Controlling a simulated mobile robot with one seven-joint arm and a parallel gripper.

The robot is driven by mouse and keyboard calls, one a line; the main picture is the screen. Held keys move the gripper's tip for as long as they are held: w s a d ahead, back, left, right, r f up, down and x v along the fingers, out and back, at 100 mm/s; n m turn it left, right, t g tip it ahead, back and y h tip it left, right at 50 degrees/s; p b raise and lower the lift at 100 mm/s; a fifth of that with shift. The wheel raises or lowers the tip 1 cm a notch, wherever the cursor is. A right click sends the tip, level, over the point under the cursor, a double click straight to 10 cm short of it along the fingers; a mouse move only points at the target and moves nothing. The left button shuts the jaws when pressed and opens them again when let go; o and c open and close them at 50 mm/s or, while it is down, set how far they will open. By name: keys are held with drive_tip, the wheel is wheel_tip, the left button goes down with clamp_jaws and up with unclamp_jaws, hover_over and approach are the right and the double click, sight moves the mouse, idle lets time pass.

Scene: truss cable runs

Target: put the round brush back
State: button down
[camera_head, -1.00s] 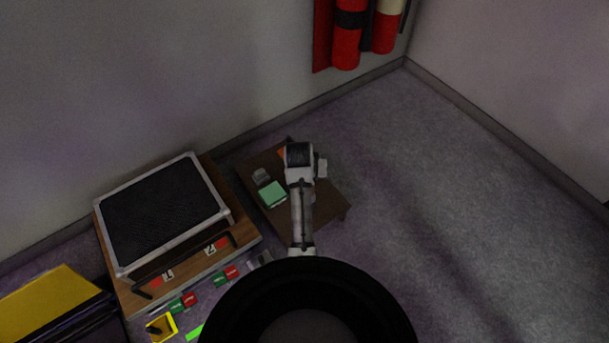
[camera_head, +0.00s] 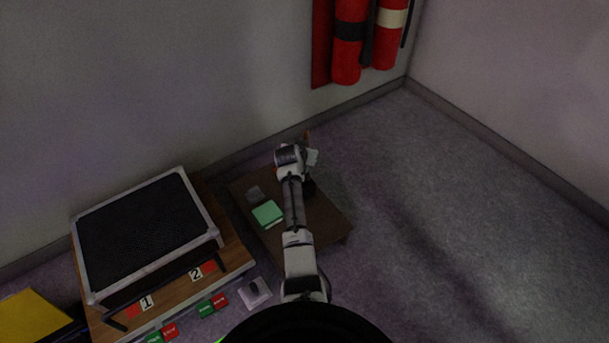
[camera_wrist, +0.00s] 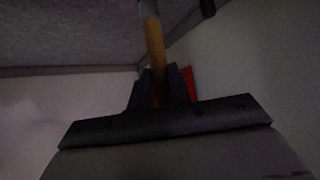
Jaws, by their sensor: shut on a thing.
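The round brush (camera_wrist: 154,40) shows in the wrist view as a wooden-coloured handle with a grey part at its upper end. My gripper (camera_wrist: 159,88) is shut on this handle, with one dark finger on each side. The far end of the brush is cut off by the top of the view. In the head view a small orange-brown bit, likely the brush handle (camera_head: 308,136), shows just beyond my wrist, above the far edge of the low brown table (camera_head: 322,222). My gripper's fingers are mostly hidden there by the wrist.
A small dark object (camera_head: 309,187) is beside my forearm. A mesh-topped case (camera_head: 145,235) stands left. Red extinguishers (camera_head: 347,45) hang on the wall. The floor at right is clear.

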wheel_tip(320, 180, down, 9)
drive_tip(key=b, duration=0.2)
drive_tip(key=shift+f, duration=0.15)
drive_tip(key=shift+f, duration=0.15)
drive_tip(key=c, duration=1.3)
unclamp_jaws()
